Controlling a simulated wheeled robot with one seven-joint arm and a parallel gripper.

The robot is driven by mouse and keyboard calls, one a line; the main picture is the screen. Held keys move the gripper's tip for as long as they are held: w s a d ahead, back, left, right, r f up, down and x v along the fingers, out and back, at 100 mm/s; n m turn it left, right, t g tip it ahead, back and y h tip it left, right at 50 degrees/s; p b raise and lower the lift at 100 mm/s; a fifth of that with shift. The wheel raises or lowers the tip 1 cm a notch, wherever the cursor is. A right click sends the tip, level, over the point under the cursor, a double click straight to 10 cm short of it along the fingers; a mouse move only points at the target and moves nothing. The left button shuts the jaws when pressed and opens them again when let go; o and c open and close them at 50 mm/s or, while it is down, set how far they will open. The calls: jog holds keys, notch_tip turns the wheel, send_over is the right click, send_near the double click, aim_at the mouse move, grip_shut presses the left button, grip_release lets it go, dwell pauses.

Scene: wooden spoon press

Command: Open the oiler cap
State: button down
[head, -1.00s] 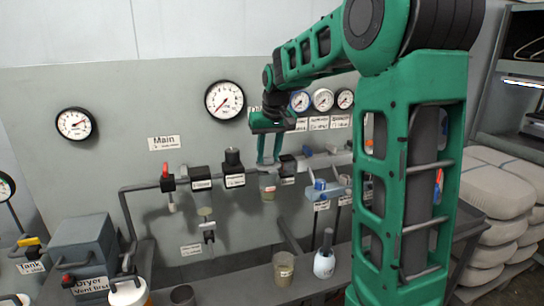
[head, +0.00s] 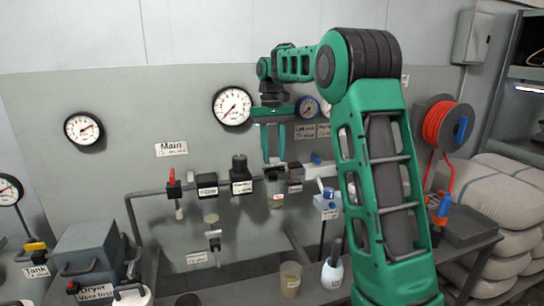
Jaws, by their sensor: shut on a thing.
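The oiler is the unit with a dark head and a cloudy bowl (head: 276,201) on the wall pipe, right of the other air-line units. My gripper (head: 274,161) points down over it, with its two green fingers on either side of a small dark piece at the oiler's top. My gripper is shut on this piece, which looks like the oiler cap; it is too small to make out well. The oiler's dark head shows just below the fingertips. I cannot tell whether the cap is apart from the head.
Black-topped units (head: 241,176) and a red-handled valve (head: 173,186) sit close by on the left. A large gauge (head: 232,106) is behind my gripper's left side. A cup (head: 290,279) and a white bottle (head: 331,272) stand on the bench below.

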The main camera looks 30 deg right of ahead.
jog(key=shift+w+r, duration=0.15)
jog(key=c, duration=1.3)
grip_release()
jog(key=shift+w+d+r, duration=0.1)
jog(key=shift+w+r, duration=0.1)
jog(key=shift+r, duration=1)
jog(key=shift+w+a+r, duration=0.1)
jog(key=shift+w+r, duration=0.1)
jog(key=shift+r, duration=1)
jog(key=shift+w+d+r, duration=0.1)
jog(key=shift+w+r, duration=0.1)
jog(key=shift+r, duration=1)
